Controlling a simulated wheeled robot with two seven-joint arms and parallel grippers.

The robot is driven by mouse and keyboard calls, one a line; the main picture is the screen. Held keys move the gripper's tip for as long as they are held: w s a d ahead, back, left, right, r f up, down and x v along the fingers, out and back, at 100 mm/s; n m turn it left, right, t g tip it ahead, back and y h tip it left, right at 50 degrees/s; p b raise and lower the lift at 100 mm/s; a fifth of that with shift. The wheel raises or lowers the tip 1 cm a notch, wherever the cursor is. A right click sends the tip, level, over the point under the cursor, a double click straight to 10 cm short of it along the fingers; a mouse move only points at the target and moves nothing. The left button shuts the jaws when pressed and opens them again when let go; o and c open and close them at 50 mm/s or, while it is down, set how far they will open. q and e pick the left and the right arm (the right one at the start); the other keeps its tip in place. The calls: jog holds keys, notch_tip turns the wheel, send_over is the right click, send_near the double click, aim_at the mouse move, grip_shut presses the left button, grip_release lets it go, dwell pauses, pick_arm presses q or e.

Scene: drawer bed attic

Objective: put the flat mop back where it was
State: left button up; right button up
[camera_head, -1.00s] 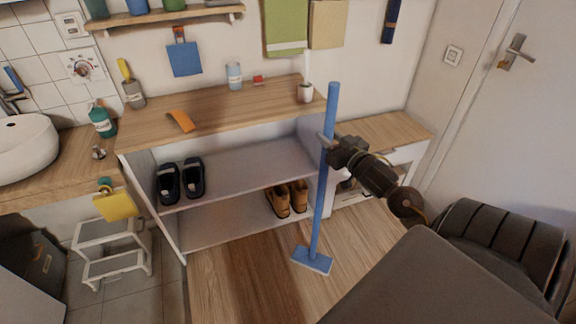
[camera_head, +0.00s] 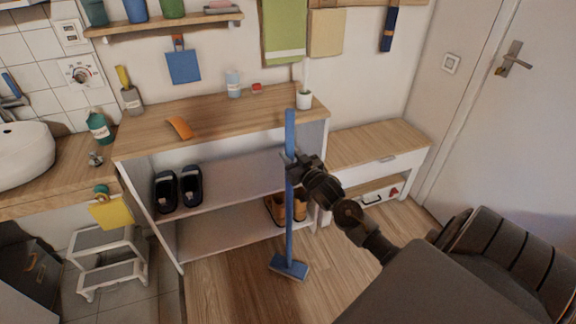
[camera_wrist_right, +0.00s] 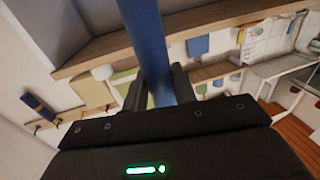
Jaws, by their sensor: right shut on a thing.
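The flat mop (camera_head: 289,215) is blue, with a long upright handle and a flat rectangular head (camera_head: 289,267) at or just above the wooden floor. It stands in front of the open shelf unit. My right gripper (camera_head: 296,166) is shut on the upper part of the mop's handle. In the right wrist view the blue handle (camera_wrist_right: 148,45) runs between the two dark fingers (camera_wrist_right: 158,92). My left gripper is not in view.
The shelf unit (camera_head: 230,179) holds dark shoes (camera_head: 178,189) and brown shoes, partly behind the mop. A low drawer cabinet (camera_head: 375,147) stands to the right. A step stool (camera_head: 108,262) stands at left. Wooden floor is clear around the mop head.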

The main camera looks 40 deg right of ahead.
jog(key=shift+w+a+f, duration=0.1)
jog(key=shift+w+f, duration=0.15)
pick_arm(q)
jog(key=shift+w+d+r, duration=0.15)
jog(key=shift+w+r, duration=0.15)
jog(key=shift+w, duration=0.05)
pick_arm(e)
jog(key=shift+w+f, duration=0.1)
jog(key=shift+f, duration=1.55)
jog(key=o, duration=0.7)
jog(key=shift+a, duration=0.1)
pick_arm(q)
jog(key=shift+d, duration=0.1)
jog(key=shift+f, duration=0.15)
pick_arm(e)
jog(key=s, duration=0.4)
jog(key=s+a, duration=0.1)
jog(key=s, duration=0.7)
jog(key=shift+a+f, duration=0.1)
jog(key=shift+a, duration=0.2)
